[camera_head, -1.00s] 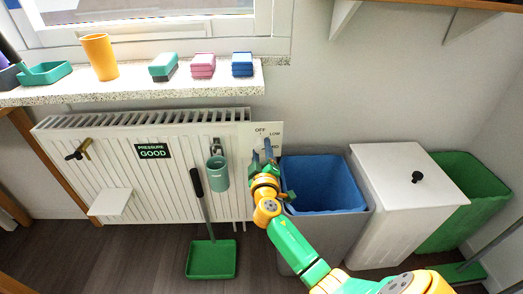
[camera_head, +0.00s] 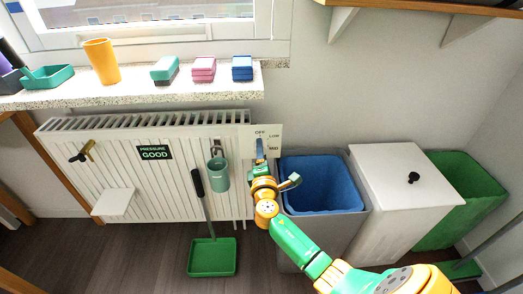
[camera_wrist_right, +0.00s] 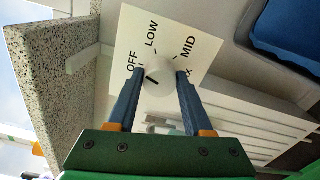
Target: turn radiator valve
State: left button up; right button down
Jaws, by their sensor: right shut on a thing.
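The radiator valve is a round white knob (camera_wrist_right: 160,82) on a white dial plate (camera_wrist_right: 158,36) marked OFF, LOW and MID, with a fourth label partly hidden. The plate (camera_head: 271,134) is at the radiator's right end in the head view. My right gripper (camera_wrist_right: 156,74) is shut on the knob, with a blue finger on each side. A small black mark on the knob sits on its side nearer OFF. In the head view my right gripper (camera_head: 260,150) covers the knob. My left gripper is not in view.
The radiator (camera_head: 115,185) carries a hanging teal cup (camera_head: 218,175) and a small white shelf (camera_head: 113,202). A grey bin with a blue liner (camera_head: 325,183) stands close right of my right wrist. A green dustpan (camera_head: 212,256) lies below. The windowsill (camera_head: 215,88) is above.

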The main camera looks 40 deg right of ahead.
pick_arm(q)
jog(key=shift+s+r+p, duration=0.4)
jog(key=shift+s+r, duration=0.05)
pick_arm(e)
jog(key=n, duration=0.3)
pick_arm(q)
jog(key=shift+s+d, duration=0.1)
pick_arm(e)
jog(key=shift+f, duration=0.1)
jog(key=c, duration=0.6)
grip_release()
jog(key=o, duration=0.3)
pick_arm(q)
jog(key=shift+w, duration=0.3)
